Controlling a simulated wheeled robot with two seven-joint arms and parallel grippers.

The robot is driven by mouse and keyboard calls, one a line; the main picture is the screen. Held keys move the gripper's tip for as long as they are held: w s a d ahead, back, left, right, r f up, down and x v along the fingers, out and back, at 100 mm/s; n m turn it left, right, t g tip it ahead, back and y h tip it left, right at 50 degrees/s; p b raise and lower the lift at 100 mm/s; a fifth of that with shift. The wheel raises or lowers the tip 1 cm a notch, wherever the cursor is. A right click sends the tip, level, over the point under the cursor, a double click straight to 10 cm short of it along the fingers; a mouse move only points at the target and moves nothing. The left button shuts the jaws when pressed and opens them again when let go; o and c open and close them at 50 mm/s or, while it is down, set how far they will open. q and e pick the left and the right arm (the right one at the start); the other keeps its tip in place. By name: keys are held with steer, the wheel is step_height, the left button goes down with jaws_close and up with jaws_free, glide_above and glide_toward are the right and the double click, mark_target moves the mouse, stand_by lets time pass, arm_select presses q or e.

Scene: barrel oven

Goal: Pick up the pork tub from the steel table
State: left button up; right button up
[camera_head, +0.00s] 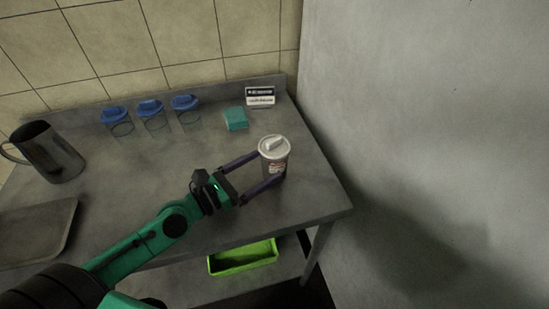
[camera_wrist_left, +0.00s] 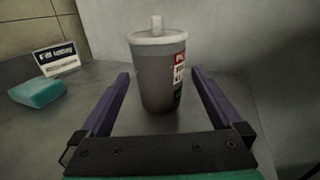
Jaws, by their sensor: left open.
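The pork tub (camera_head: 274,160) is a clear tub with a pale lid and a red-and-black label, standing upright on the right part of the steel table (camera_head: 150,200). In the left wrist view the tub (camera_wrist_left: 158,75) stands straight ahead, and its label faces right, only partly readable. My left gripper (camera_head: 268,169) is open with its two purple fingers reaching to either side of the tub. In the wrist view gaps show between the tub and both fingers, so they do not appear to touch it. My right gripper is not in view.
Several blue-lidded containers (camera_head: 151,115) stand along the back. A teal block (camera_head: 236,119) and a small sign (camera_head: 260,96) are behind the tub. A metal pitcher (camera_head: 54,152) and a tray (camera_head: 38,232) are at left. A green bin (camera_head: 243,258) sits below. A grey wall (camera_head: 430,120) rises at right.

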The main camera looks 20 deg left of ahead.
mark_target(275, 158)
arm_select(q)
steer(key=p+x, duration=0.3)
steer(key=x, duration=0.1)
steer(key=shift+w+d+r, duration=0.1)
steer(key=shift+w, duration=0.3)
steer(key=shift+w+d, duration=0.1)
steer(key=shift+f, duration=0.2)
steer(key=shift+c, duration=0.6)
jaws_close()
steer(key=shift+r, duration=0.1)
